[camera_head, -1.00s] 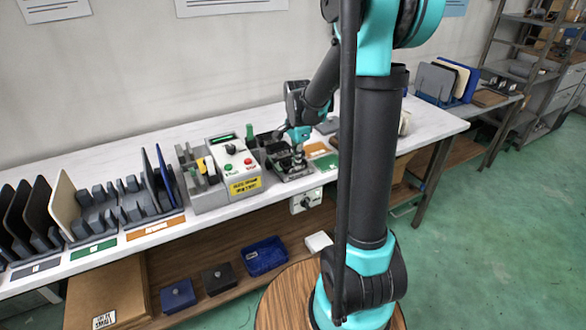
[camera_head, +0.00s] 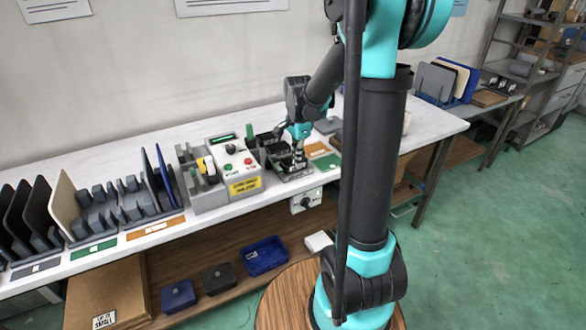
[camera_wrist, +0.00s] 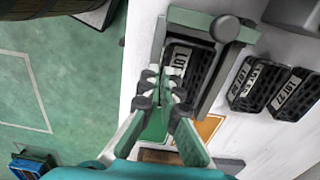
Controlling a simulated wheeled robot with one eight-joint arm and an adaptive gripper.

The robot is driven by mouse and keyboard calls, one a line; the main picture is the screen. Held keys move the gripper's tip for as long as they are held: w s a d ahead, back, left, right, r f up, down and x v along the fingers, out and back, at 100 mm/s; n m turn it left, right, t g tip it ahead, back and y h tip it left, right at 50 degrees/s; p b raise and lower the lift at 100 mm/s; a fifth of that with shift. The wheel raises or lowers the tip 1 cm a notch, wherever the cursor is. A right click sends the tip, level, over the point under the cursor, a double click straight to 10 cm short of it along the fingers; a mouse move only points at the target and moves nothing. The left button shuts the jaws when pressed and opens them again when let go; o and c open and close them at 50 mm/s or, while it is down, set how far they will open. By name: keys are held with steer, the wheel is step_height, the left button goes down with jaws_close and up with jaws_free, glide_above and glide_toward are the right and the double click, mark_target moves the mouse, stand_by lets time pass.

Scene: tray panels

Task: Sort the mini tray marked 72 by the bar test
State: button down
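My gripper (camera_wrist: 162,88) points down at the front of a grey-green fixture in the wrist view; its fingertips are a narrow gap apart with nothing visible between them. A black mini tray (camera_wrist: 205,62) with a white LOT label sits in the fixture (camera_wrist: 196,20); its number is partly hidden. Two more black mini trays lie on the white table to the right. The far right one (camera_wrist: 292,94) seems to read 72, and the other (camera_wrist: 254,82) has a number too small to tell. In the head view my gripper (camera_head: 299,152) is low over the fixture (camera_head: 290,172).
A grey control box (camera_head: 234,165) with buttons and a yellow label stands left of the fixture. Racks with upright panels (camera_head: 64,205) fill the left of the table. Green (camera_head: 328,162) and orange (camera_head: 316,150) mats lie right of the fixture.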

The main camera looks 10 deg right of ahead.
steer(key=shift+r, duration=1.25)
